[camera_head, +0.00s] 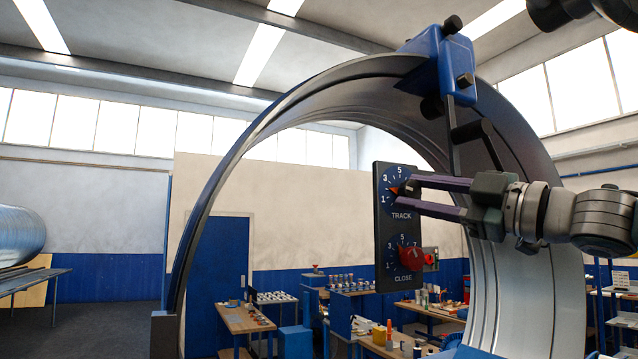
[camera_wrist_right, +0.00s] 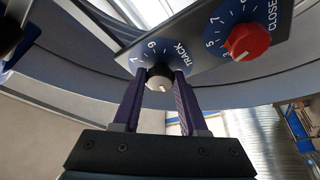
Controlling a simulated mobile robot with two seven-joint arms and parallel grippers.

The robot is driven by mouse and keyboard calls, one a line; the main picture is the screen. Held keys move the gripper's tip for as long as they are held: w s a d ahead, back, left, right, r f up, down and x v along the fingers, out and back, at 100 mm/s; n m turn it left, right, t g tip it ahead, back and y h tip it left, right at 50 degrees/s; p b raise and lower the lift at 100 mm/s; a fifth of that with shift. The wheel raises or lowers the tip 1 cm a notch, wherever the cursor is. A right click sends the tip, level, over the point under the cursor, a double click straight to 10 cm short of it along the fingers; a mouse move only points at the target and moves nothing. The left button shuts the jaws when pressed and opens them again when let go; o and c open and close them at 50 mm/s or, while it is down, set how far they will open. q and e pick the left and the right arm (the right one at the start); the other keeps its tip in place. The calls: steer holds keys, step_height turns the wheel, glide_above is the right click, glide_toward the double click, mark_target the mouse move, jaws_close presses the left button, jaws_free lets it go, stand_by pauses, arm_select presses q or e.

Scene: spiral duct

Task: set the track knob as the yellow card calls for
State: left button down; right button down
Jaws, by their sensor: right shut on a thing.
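A dark upright panel (camera_head: 381,225) carries two blue numbered dials, labelled TRACK and CLOSE. My right gripper (camera_head: 408,193) reaches in from the right, with its purple fingers at the TRACK dial. In the right wrist view, the fingers are shut on the track knob (camera_wrist_right: 160,77), a round knob with a pale mark. In the head view an orange pointer (camera_head: 393,190) on the TRACK dial points left, between 1 and 3; the fingers partly hide the dial. The red CLOSE knob (camera_head: 411,259) is below and untouched. I cannot make out the yellow card. My left gripper is not in view.
A large metal duct ring (camera_head: 215,185) arches around the panel, with a blue clamp block (camera_head: 440,62) on top. Workbenches (camera_head: 246,318) with small parts stand behind. A blue door (camera_head: 220,270) is at the back, and open floor lies at the left.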

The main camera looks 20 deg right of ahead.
steer(key=shift+n, duration=0.4)
steer(key=shift+c, duration=2.3)
jaws_free()
steer(key=shift+s+d+f, duration=0.1)
steer(key=shift+f, duration=0.05)
steer(key=b+v, duration=0.9)
steer(key=b, duration=0.6)
steer(key=shift+s, duration=0.25)
